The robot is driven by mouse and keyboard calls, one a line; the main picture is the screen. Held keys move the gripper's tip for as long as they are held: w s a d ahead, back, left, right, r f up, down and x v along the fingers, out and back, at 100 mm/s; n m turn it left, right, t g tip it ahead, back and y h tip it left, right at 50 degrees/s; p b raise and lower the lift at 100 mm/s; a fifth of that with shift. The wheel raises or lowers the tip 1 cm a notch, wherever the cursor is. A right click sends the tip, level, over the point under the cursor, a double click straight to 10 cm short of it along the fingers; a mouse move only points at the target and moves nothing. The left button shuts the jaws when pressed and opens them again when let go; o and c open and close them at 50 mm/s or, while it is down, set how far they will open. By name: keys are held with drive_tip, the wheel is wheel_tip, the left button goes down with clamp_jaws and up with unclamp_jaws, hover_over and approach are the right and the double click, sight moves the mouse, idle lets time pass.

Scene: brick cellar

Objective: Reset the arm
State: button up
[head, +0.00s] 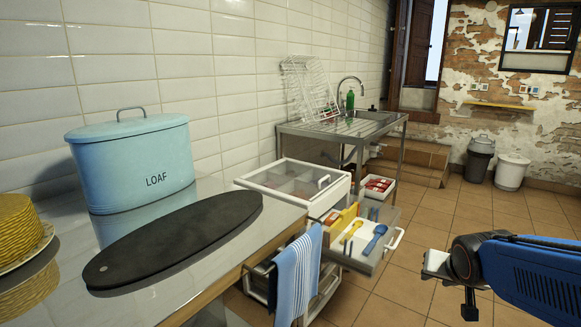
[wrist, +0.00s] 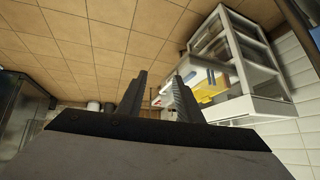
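My arm shows at the lower right of the head view, a blue link with a black joint, held over the tiled floor. My gripper (wrist: 160,77) shows in the wrist view with its two dark fingers apart. Nothing is between them. In the head view I cannot make out the fingers clearly. An open drawer (head: 361,257) with yellow and blue utensils lies to the left of the arm, apart from it. The wrist view shows the drawer unit to the right of the fingers.
A counter at left holds a blue LOAF bin (head: 134,168), a dark oval board (head: 175,240) and a yellow stack (head: 20,229). A metal sink table (head: 345,130) stands behind. Two bins (head: 479,158) stand far right. Floor at centre right is clear.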

drive_tip(key=s+a+r+n+g+y, duration=0.1)
drive_tip(key=s+a+n, duration=0.1)
drive_tip(key=s, duration=0.6)
drive_tip(key=s+a+n+g+y, duration=0.1)
drive_tip(key=s+a+n+g, duration=0.1)
drive_tip(key=s+a, duration=0.3)
drive_tip(key=s, duration=0.4)
drive_tip(key=shift+s+a+r+n, duration=0.15)
drive_tip(key=shift+a+r+n, duration=0.1)
drive_tip(key=shift+r+n, duration=0.1)
